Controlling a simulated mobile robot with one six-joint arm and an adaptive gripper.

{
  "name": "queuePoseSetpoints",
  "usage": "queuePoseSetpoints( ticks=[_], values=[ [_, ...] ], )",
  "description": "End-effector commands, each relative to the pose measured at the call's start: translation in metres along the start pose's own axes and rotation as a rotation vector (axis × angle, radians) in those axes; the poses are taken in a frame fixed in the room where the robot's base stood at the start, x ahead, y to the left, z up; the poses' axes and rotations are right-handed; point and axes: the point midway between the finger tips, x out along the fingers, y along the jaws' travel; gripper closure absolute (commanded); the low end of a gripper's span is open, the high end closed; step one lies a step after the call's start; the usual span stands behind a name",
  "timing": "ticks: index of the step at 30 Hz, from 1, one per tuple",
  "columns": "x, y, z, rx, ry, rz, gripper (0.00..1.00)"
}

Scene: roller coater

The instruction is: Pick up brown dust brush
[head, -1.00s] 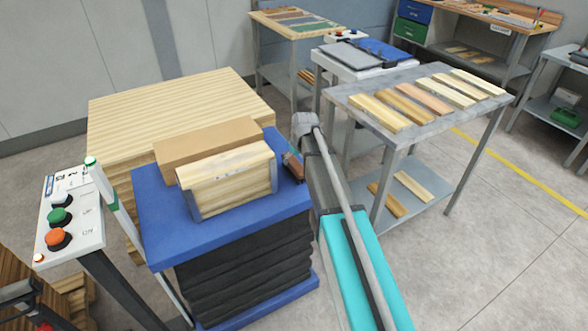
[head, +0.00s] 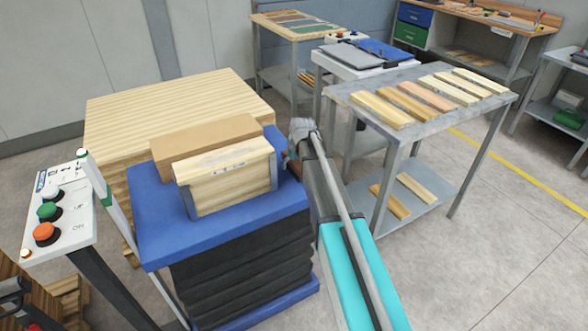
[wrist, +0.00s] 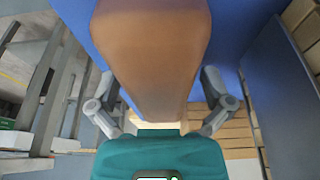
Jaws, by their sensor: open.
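The brown dust brush (wrist: 152,50) fills the upper middle of the wrist view, very close to the camera. In the head view only a small dark brown part of the brush (head: 293,168) shows, at the right edge of the blue lift table (head: 158,232); my gripper hides the rest. My gripper (wrist: 158,104) is open, with one finger on each side of the brush. A gap shows between the brush and each finger, so I see no grip on it. In the head view my gripper (head: 302,135) is at the table's right edge.
A wooden box (head: 228,178) and a brown board (head: 205,143) stand on the lift table, left of my gripper. A grey table (head: 440,115) with several wood strips is at the right. A button panel (head: 58,215) stands at the left.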

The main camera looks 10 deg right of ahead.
Motion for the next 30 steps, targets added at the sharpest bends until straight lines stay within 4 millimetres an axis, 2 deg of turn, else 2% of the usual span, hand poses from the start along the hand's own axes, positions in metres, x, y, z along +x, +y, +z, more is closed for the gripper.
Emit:
queuePoseSetpoints(
  ticks=[18,30],
  values=[
    [0.0007,0.0003,0.0001,0.001,0.0,0.0,0.0],
    [0.0007,0.0004,0.0001,0.001,0.0,0.0,0.74]
  ],
)
